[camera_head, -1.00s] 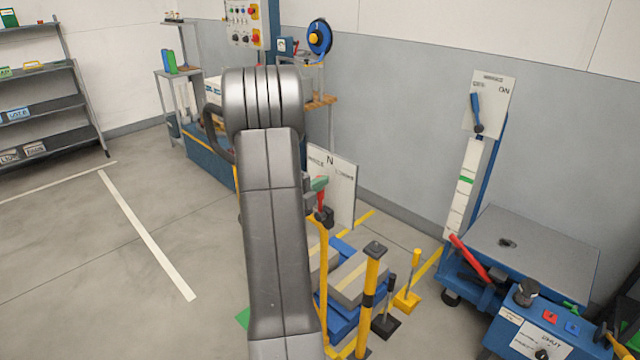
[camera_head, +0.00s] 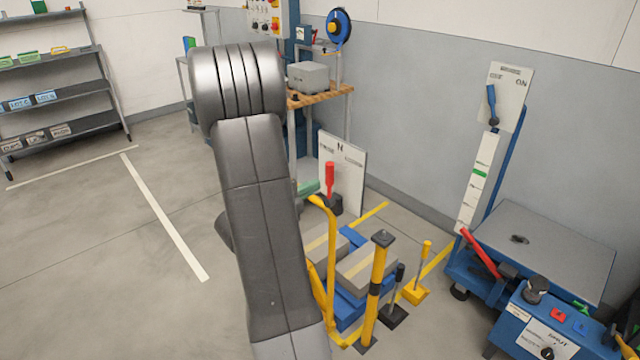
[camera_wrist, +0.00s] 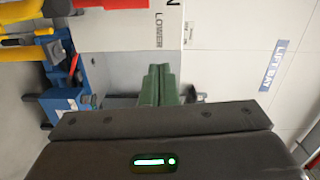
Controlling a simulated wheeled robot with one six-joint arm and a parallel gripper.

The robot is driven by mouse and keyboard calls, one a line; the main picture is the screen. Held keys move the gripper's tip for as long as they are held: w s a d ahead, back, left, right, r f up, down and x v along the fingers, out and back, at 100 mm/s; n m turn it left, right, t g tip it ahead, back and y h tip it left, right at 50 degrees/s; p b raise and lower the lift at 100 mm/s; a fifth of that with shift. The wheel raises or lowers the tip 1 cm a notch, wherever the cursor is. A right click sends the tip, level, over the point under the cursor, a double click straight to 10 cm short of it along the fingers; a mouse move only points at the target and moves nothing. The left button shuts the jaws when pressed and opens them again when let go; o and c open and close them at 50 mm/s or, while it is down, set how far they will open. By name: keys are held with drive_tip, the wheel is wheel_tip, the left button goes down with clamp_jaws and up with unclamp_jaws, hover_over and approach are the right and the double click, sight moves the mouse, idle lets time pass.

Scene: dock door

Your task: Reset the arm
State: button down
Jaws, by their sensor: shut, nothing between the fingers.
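My arm (camera_head: 262,210) rises through the middle of the body camera view, with its thick rounded joint (camera_head: 237,85) at the top. My gripper is not clearly seen there, as the arm covers that part. In the wrist view my gripper (camera_wrist: 160,70) shows as two green fingers lying side by side, shut and empty, beyond its dark housing with a lit green lamp. A white board (camera_wrist: 130,30) with the word LOWER stands behind the fingers.
A yellow post (camera_head: 375,285) and a blue pallet (camera_head: 345,312) with grey boxes stand right of my arm. A blue lift cart (camera_head: 550,325) with a red lever (camera_head: 480,252) is at the right. A wooden bench (camera_head: 335,92) stands behind. The floor at left is open.

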drive_tip(key=shift+s+a, duration=0.2)
idle(0.3)
